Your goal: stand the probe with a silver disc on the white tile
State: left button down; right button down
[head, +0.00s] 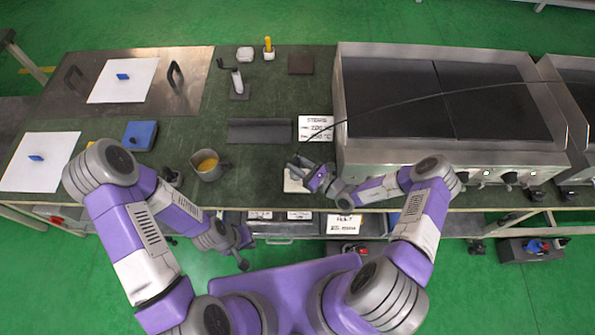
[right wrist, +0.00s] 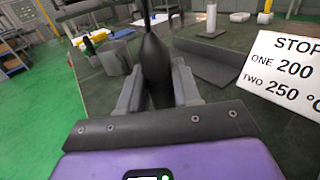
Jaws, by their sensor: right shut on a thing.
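The white tile (head: 292,185) lies near the table's front edge, left of the griddle, partly hidden by my right gripper. My right gripper (head: 303,165) is over the tile, shut on the black handle of a probe (right wrist: 155,62). In the right wrist view the handle stands between the two grey fingers (right wrist: 158,95). The probe's lower end and any silver disc are hidden, and I cannot tell whether it touches the tile. My left gripper (head: 240,250) is low, in front of the table edge, away from the tile; its jaws are too unclear to read.
The griddle (head: 440,100) stands right, with a thin dark cable crossing it. A "STOP" card (head: 316,128) and a dark angled plate (head: 260,131) lie behind the tile. A metal pot (head: 208,170) with yellow contents is to the left. Bare green tabletop separates pot and tile.

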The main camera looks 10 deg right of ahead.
jog(key=shift+f+b, duration=0.5)
jog(key=shift+f, duration=1.3)
jog(key=shift+f, duration=0.2)
jog(key=c, duration=0.8)
grip_release()
jog(key=shift+r, duration=0.15)
